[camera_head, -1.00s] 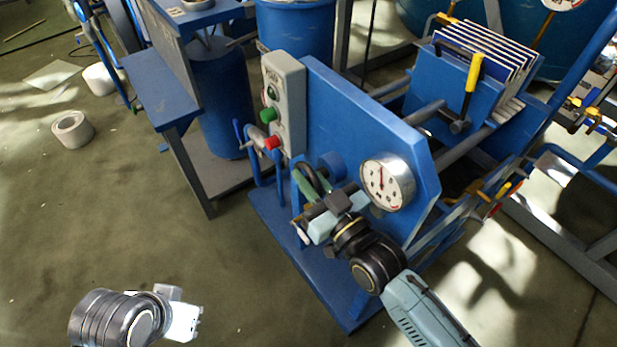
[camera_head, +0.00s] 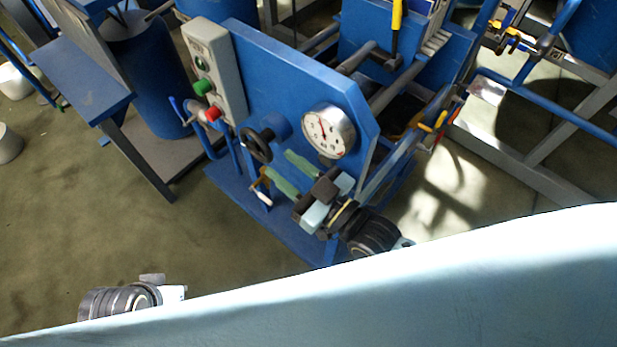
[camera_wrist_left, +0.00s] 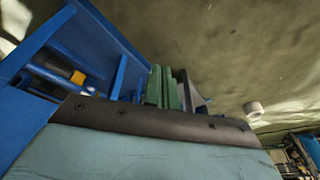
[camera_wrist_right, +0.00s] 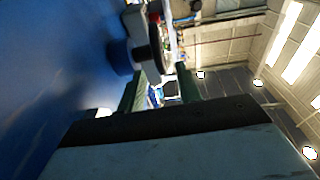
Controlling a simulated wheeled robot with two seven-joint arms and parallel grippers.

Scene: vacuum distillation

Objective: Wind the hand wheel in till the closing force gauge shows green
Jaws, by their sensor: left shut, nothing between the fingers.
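The black hand wheel (camera_head: 257,145) sits on the front of the blue press, left of the closing force gauge (camera_head: 328,131). The gauge is a round white dial with its needle pointing roughly up; I cannot make out a green band. My right gripper (camera_head: 290,174) is open, its two green fingers apart, just to the lower right of the wheel and empty. In the right wrist view the wheel (camera_wrist_right: 154,45) shows beyond and between the fingertips. My left gripper shows in the left wrist view (camera_wrist_left: 164,82), its green fingers together and empty; in the head view its fingers cannot be made out.
A grey control box (camera_head: 215,72) with green and red buttons stands left of the wheel. A blue bench (camera_head: 82,78) is at the upper left. Filter plates with a yellow handle (camera_head: 397,20) are behind the gauge. My pale blue arm part covers the bottom right.

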